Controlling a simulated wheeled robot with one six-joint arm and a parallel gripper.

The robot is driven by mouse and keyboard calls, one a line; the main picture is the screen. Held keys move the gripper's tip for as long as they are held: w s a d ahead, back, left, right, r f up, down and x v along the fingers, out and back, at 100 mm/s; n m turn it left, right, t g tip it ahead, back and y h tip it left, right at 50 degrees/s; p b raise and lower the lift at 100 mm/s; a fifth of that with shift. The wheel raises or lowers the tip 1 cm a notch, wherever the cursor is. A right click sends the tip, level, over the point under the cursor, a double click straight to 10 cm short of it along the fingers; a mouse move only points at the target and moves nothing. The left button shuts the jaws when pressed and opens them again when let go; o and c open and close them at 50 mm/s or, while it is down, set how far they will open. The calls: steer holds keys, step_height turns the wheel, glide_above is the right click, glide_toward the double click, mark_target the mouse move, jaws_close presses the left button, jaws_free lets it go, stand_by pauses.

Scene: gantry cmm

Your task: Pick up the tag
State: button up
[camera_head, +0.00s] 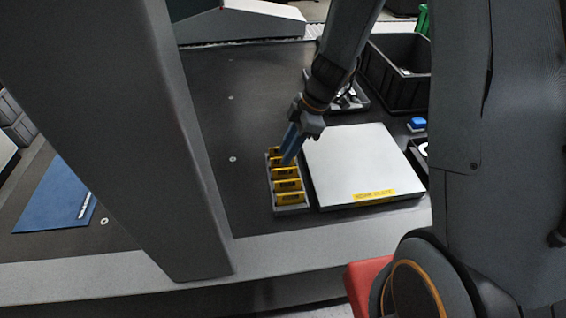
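Several yellow tags with dark print stand in a row in a narrow grey rack (293,210). The front tag (290,198) and the one behind it (288,185) show clearly. My gripper (286,160) reaches down from the upper right, with its blue fingers at the rear half of the row. The fingers overlap the second tag (277,162) from the back and partly cover it. I cannot tell whether they touch a tag or whether there is a gap between them.
A pale square plate (355,160) with a yellow label lies close right of the rack. Behind it are a small dark tray and a black bin (395,85). A blue object (417,123) sits at right. A blue mat (55,195) lies far left. The dark table left of the rack is clear.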

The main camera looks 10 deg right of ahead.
steer(key=shift+x, duration=0.8)
jaws_close()
steer(key=shift+r, duration=0.15)
step_height(320, 180, up, 14)
steer(key=p, duration=0.1)
stand_by(0.8)
